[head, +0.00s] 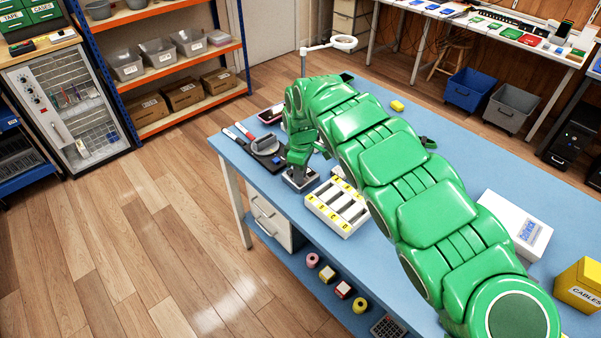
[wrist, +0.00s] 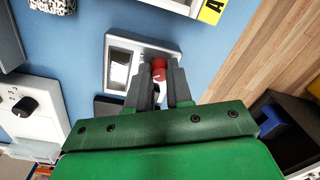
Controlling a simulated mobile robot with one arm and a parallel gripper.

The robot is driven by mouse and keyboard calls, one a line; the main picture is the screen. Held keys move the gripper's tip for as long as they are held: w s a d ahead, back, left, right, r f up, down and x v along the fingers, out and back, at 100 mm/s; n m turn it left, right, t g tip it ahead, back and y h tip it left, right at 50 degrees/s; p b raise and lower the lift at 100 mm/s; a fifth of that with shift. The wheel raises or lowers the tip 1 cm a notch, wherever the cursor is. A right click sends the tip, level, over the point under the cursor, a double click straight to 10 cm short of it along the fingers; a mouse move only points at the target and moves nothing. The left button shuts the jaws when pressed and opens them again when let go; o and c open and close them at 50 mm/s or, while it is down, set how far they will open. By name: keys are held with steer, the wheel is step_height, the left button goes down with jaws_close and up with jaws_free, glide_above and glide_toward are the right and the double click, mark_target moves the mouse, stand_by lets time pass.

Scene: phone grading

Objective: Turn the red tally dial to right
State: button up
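The tally device (wrist: 122,66) is a pale grey box with a dark-framed window, lying on the blue bench top in the wrist view. Its red dial (wrist: 159,64) with a white mark is at the upper middle, right of the window. My gripper (wrist: 159,72) has its two dark fingers on either side of the dial, and they look closed against it. In the head view, my gripper (head: 300,174) points down over the device at the bench's near edge, and the dial is hidden there.
A white tray with yellow labels (head: 336,205) stands right beside the device. A black mat with tools (head: 262,148) lies to the left. The bench's far middle is mostly clear.

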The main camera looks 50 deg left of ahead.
jaws_close()
steer(key=shift+m, duration=0.4)
steer(key=m, duration=0.5)
steer(key=shift+d, duration=0.1)
steer(key=m, duration=0.4)
steer(key=shift+m+y, duration=0.3)
steer(key=shift+m, duration=1.6)
